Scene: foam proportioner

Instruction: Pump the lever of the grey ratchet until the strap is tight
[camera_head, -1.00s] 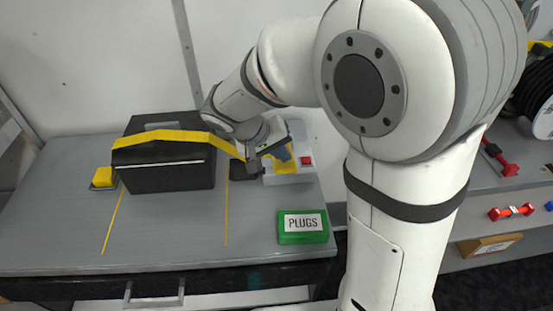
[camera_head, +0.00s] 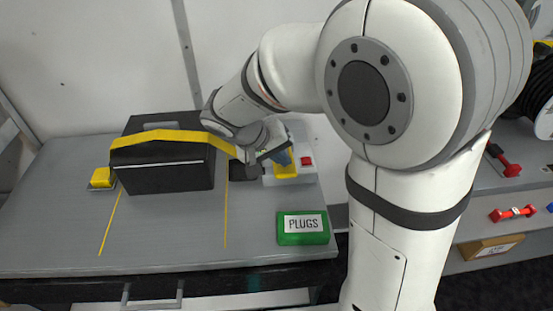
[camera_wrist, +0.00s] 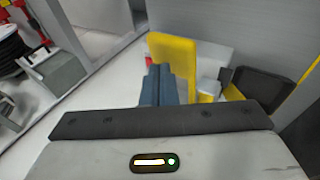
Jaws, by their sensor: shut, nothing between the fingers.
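A yellow strap (camera_head: 165,137) runs over a black case (camera_head: 180,170) on the grey bench. Its right end slopes down towards a dark block (camera_head: 243,171) beside the case. My gripper (camera_head: 285,158) is right of that block, over a pale grey unit (camera_head: 308,175) with a yellow piece (camera_head: 286,171). In the wrist view, my gripper's blue-grey fingers (camera_wrist: 160,82) are together and empty, beside an upright yellow plate (camera_wrist: 172,58); contact cannot be told. A dark housing (camera_wrist: 262,86) and a yellow band (camera_wrist: 310,72) show at right. My wrist partly hides the ratchet area, so its lever is unclear.
A red button (camera_head: 306,161) is on the pale unit. A green PLUGS box (camera_head: 303,226) is at the front right. The bench front between two yellow lines (camera_head: 226,212) is clear.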

